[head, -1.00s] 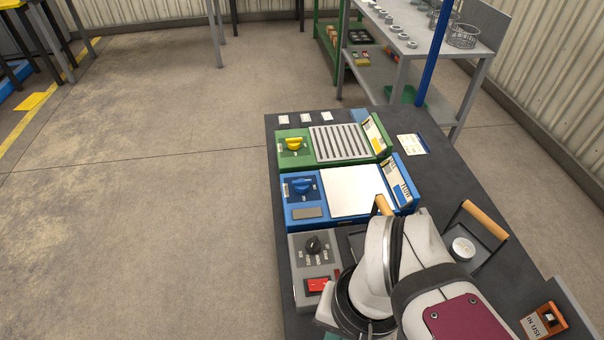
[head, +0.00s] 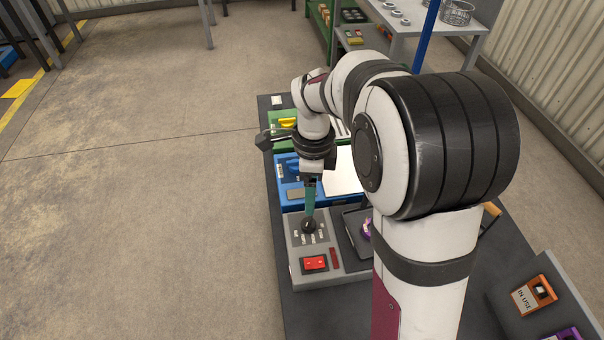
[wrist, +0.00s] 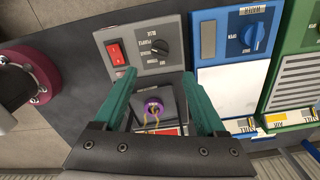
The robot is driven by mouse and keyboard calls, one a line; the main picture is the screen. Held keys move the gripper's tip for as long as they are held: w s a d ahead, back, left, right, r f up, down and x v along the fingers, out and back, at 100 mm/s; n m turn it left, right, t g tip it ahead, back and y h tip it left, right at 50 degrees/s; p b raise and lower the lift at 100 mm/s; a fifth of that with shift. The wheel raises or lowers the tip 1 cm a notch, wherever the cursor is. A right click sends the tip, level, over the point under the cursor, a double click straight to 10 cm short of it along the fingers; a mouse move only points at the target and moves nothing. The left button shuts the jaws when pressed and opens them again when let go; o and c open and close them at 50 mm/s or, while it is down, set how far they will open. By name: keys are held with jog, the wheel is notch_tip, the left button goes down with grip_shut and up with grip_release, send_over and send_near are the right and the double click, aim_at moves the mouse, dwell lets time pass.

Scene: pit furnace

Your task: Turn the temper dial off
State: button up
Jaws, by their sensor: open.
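The grey control box (head: 290,262) carries a black dial (head: 309,228) ringed by small labels, which I take as the temper dial. The dial also shows in the wrist view (wrist: 163,46). My gripper (head: 309,211) points down over the box, and its teal fingers overlap the dial's upper part in the head view. In the wrist view my gripper (wrist: 160,73) is open and empty, and the dial lies just beyond the fingertips, not between them. Whether a finger touches it, and its exact setting, I cannot tell.
A red switch (head: 314,263) sits beside the dial on the same box. A dark tray with a purple object (wrist: 152,106) stands close by. A blue unit (wrist: 272,18) with a blue dial (wrist: 253,37) and a green unit (head: 280,126) with a yellow dial (head: 288,122) stand farther along.

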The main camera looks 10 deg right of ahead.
aim_at(310, 221)
notch_tip(310, 221, down, 11)
jog(key=shift+f, duration=0.15)
grip_shut()
dwell(0.4)
